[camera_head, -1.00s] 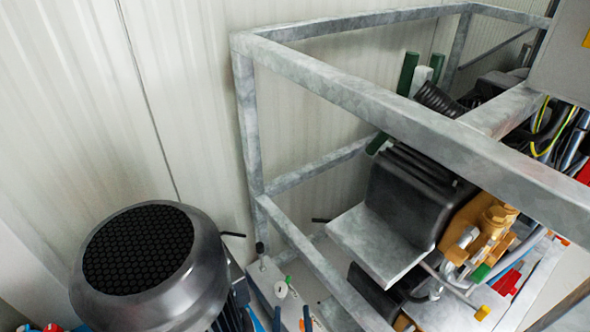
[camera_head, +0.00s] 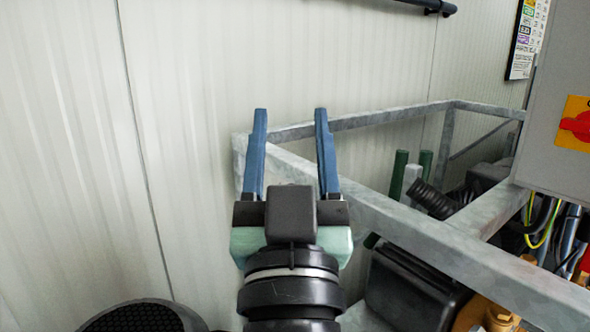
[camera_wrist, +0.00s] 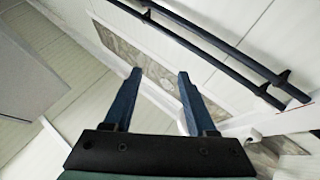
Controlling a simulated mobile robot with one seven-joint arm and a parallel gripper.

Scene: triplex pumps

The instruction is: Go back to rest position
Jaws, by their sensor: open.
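My gripper (camera_head: 290,112) is raised in the middle of the head view, its two blue fingers pointing up and spread apart with nothing between them. It appears in front of the corner of the grey metal frame (camera_head: 400,222). The wrist view also shows my gripper (camera_wrist: 159,75) open and empty, with ceiling or wall panels and dark rails beyond the fingertips. Its fingers hide part of the frame and wall in the head view.
A grey cabinet (camera_head: 558,100) with a red and yellow switch (camera_head: 577,124) stands at the right. A black motor cover (camera_head: 143,318) is at the bottom left. Dark rails (camera_wrist: 215,45) run along a pale surface. The white wall (camera_head: 60,130) at left is clear.

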